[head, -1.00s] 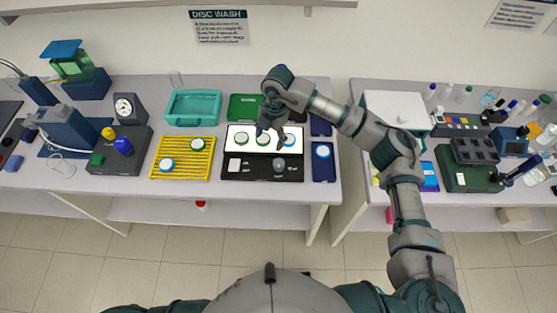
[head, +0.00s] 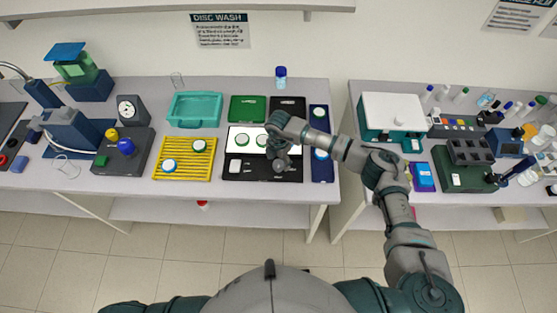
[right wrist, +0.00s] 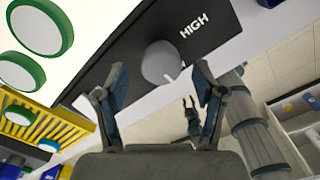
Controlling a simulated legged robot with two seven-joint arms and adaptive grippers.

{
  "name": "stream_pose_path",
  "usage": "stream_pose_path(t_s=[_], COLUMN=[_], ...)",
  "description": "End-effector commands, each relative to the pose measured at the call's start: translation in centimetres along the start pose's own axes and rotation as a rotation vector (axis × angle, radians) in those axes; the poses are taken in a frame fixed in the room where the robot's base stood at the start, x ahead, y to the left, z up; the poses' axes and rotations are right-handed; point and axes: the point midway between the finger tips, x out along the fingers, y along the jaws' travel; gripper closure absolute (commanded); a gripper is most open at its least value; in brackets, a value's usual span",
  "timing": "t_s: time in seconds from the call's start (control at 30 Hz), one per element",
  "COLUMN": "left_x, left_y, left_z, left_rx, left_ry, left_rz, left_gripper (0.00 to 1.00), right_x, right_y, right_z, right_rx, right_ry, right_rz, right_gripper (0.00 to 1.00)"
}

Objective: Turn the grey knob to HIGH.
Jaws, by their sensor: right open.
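The grey knob (right wrist: 158,62) shows in the right wrist view as a round cap on the black panel (right wrist: 205,22), just ahead of my open fingers. The white word HIGH is printed on the panel, up and to the right of the knob. A small pale mark shows at the knob's lower edge, too small to read as a setting. My right gripper (right wrist: 158,82) is open, one finger to each side below the knob, with no contact visible. In the head view my right gripper (head: 280,164) is over the panel's right part and hides the knob.
Behind the panel, a lit white plate (head: 231,132) holds discs with green rims. A yellow rack (head: 184,174) with discs stands to the left. A blue tray (head: 323,174) lies close on the right, then a gap between the benches.

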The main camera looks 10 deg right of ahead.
Motion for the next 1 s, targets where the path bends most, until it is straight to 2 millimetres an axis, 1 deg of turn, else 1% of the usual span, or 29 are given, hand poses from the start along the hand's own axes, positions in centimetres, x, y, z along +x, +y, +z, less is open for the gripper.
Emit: stream_pose_path(t_s=[0.03,0.13,0.4,0.43,0.47,0.5,0.57,0.6,0.63,0.67,1.0], left_x=[-0.12,-0.16,-0.15,-0.15,-0.15,-0.15,-0.15,-0.15,-0.15,-0.15,0.28], left_y=[0.01,0.01,0.01,0.01,0.01,0.01,0.01,0.01,0.01,0.01,0.02], left_z=[0.0,0.0,0.01,0.01,0.02,0.01,0.02,0.01,0.01,0.01,0.06], left_rx=[0.0,0.0,0.0,0.0,0.0,0.0,0.0,0.0,0.0,0.0,0.0], left_ry=[0.0,0.0,0.0,0.0,0.0,0.0,0.0,0.0,0.0,0.0,0.0], left_rz=[0.0,0.0,0.0,0.0,0.0,0.0,0.0,0.0,0.0,0.0,0.0], left_gripper=[0.6,0.6,0.6,0.6,0.6,0.6,0.6,0.6,0.6,0.6,0.6], right_x=[0.47,1.0,1.17,1.16,1.16,1.16,1.15,1.15,1.14,1.14,1.21], right_y=[-0.06,-0.04,-0.02,-0.02,-0.02,-0.02,-0.02,-0.01,-0.01,0.0,0.04], right_z=[-0.04,0.0,0.0,0.0,-0.01,-0.01,-0.01,-0.01,-0.01,-0.01,-0.01], right_rx=[-0.001,0.0,-0.001,-0.001,-0.001,-0.001,-0.001,-0.001,-0.001,-0.001,-0.036], right_ry=[0.0,-0.001,-0.001,-0.001,-0.001,-0.001,-0.001,0.0,0.0,0.0,0.0], right_rz=[-0.002,-0.001,0.0,0.0,0.0,0.0,0.0,0.0,0.0,0.0,0.001], right_gripper=[0.3,0.3,0.3,0.35,0.43,0.53,0.68,0.78,0.85,0.9,0.9])
